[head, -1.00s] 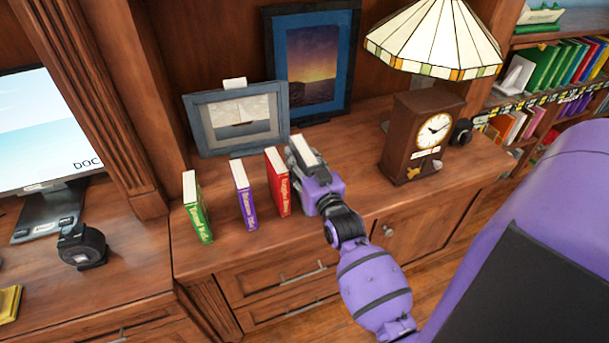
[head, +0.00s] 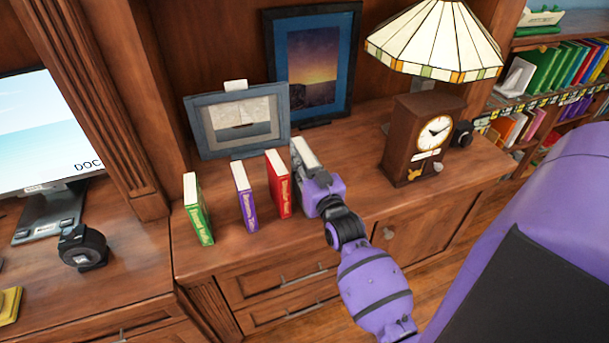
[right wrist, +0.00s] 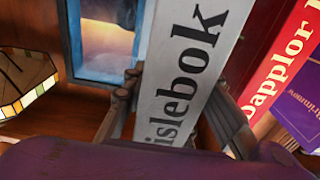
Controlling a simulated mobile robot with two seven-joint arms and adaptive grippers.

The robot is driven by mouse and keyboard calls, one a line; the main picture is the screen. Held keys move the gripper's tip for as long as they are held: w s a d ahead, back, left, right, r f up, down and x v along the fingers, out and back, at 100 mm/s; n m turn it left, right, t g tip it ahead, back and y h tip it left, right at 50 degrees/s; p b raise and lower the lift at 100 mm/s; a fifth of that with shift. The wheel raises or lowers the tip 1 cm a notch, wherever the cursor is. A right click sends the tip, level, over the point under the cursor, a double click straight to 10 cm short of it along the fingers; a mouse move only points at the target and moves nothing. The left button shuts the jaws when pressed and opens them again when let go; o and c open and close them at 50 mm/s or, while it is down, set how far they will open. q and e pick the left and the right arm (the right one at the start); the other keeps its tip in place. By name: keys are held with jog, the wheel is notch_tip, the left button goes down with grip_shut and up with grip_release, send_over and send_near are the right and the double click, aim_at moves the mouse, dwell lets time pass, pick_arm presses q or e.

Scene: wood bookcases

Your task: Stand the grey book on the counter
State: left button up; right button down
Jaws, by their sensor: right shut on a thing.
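The grey book (head: 304,152) is upright in my right gripper (head: 308,172), at the right end of a row of books on the wooden counter (head: 350,205). In the right wrist view the book's pale grey spine (right wrist: 183,75) with black lettering lies between the gripper's two fingers (right wrist: 175,95), which are shut on it. The gripper and wrist hide the book's lower part in the head view, so I cannot tell whether its base touches the counter. My left gripper is not in view.
Close left of the gripper stand a red book (head: 279,184), a purple book (head: 245,197) and a green book (head: 198,210). Behind are a sailboat picture (head: 238,122) and a sunset picture (head: 312,65). A clock (head: 422,137) and lamp (head: 433,40) stand to the right.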

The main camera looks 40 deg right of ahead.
jog(key=shift+r, duration=0.25)
